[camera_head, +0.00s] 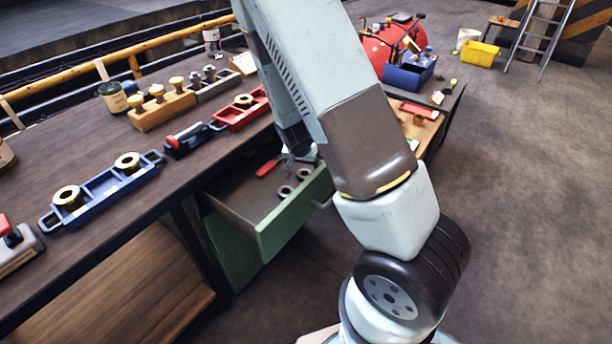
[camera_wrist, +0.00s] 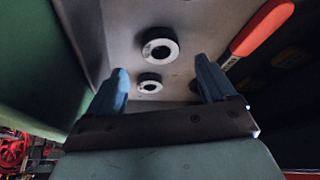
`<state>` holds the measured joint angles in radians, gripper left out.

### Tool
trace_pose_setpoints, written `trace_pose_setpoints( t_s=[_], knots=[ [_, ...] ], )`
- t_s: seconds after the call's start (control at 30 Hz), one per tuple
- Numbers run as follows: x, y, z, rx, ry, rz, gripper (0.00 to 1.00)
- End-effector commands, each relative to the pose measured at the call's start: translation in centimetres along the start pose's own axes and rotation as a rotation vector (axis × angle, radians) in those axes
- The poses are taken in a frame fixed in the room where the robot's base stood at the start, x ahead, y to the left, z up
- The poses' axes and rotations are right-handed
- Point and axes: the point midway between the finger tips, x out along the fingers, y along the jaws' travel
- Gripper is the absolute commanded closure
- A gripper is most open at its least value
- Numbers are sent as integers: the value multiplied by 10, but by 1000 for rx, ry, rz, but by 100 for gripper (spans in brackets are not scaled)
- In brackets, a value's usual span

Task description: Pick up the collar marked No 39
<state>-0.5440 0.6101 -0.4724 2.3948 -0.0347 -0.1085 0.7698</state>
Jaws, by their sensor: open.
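Two ring-shaped collars lie flat in the open green drawer: a larger one (camera_wrist: 160,44) and a smaller-looking one (camera_wrist: 150,82) in the wrist view. They also show in the head view as a front collar (camera_head: 285,191) and a back collar (camera_head: 304,174). Each has a pale top face with small dark marks, too small to read. My gripper (camera_wrist: 161,68) is open and empty, with its blue fingers apart. In the wrist view the smaller-looking collar appears between the fingers and the larger one past the fingertips. In the head view my arm partly hides the gripper.
A red-handled tool (camera_wrist: 262,28) lies in the drawer (camera_head: 290,214), right of the collars in the wrist view. The drawer's green front stands close by. On the bench above are a blue tray (camera_head: 98,188) with brass collars, a red tray (camera_head: 228,117) and a wooden block (camera_head: 160,112).

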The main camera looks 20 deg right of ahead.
Motion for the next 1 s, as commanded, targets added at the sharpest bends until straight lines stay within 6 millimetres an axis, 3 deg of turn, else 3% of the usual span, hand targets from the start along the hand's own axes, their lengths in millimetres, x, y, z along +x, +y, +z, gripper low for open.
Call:
trace_pose_setpoints(
  t_s=[0.27,0.6,1.0],
  knots=[
    [14,0,0,2,-1,2,16],
    [50,-2,0,1,-2,3,16],
    [57,-2,0,3,0,0,17]
  ],
)
